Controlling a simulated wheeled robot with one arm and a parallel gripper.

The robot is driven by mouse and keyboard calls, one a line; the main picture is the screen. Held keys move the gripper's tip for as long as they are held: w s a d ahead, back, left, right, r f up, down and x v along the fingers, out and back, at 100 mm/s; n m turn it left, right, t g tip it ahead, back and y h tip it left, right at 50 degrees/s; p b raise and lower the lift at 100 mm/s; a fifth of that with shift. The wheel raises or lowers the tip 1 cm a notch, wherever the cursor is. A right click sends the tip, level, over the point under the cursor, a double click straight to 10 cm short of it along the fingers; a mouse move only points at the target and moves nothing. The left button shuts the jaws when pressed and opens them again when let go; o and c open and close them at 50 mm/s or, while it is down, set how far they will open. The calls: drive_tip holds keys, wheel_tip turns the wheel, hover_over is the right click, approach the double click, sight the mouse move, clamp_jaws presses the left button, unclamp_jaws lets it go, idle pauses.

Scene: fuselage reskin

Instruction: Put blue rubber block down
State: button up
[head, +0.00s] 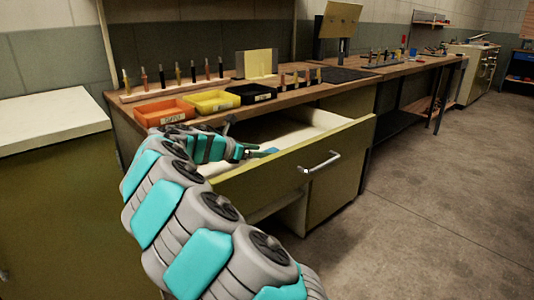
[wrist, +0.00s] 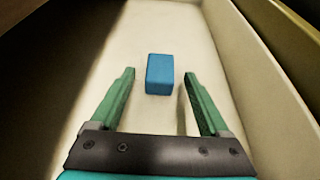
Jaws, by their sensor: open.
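The blue rubber block (wrist: 159,74) lies on the pale floor of an open drawer, seen in the wrist view just beyond and between my fingertips. Its blue edge also shows in the head view (head: 271,151), partly hidden by my gripper. My gripper (wrist: 159,82) is open, with one green finger on each side and a clear gap to the block. In the head view my gripper (head: 250,152) reaches down into the drawer (head: 290,166) from the left.
The drawer's side wall (wrist: 250,75) runs close along the right in the wrist view. Its front has a metal handle (head: 319,163). On the workbench above stand orange (head: 165,112), yellow (head: 211,101) and black (head: 250,93) trays and a rack of tools (head: 170,90). The floor to the right is clear.

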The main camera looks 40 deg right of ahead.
drive_tip(key=v, duration=0.8)
drive_tip(key=shift+a, duration=0.15)
drive_tip(key=shift+r, duration=0.1)
